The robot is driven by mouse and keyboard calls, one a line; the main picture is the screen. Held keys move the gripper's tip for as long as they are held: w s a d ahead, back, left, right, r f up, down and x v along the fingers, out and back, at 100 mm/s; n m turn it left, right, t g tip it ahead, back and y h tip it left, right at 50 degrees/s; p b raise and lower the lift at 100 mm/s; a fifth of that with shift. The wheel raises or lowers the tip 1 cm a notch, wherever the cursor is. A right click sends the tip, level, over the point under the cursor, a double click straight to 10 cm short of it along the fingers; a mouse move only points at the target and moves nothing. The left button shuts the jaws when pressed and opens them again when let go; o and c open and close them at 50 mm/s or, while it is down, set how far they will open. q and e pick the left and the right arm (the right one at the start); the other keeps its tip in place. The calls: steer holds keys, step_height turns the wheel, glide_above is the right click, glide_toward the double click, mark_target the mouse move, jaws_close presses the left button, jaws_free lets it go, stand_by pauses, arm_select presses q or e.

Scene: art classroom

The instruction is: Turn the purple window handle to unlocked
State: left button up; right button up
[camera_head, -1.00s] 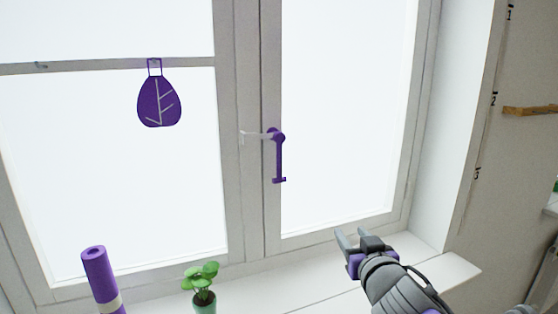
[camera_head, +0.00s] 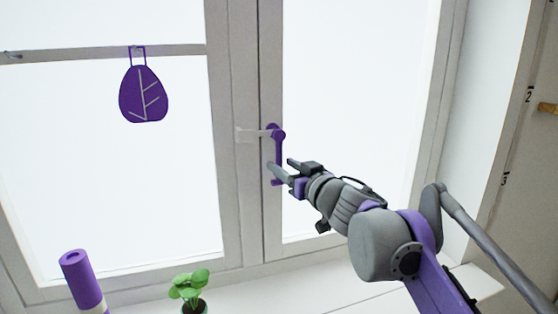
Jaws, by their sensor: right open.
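The purple window handle (camera_head: 277,142) is on the frame between the two panes. Its pivot is at the top and its lever points straight down. A pale translucent handle shape (camera_head: 253,133) extends left from the pivot, level. My right gripper (camera_head: 280,168) is open at the lower part of the lever, its fingers pointing left toward the window. One finger overlaps the lever in the picture and hides part of it; I cannot tell whether they touch. My left gripper is not in view.
A purple leaf-shaped hanging (camera_head: 143,94) hangs from the bar on the left pane. A purple roll (camera_head: 80,279) and a green potted plant (camera_head: 189,287) stand at the sill's left. The sill (camera_head: 290,291) is clear to the right of the plant.

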steer(key=shift+x, duration=1.45)
steer(key=shift+c, duration=0.3)
jaws_close()
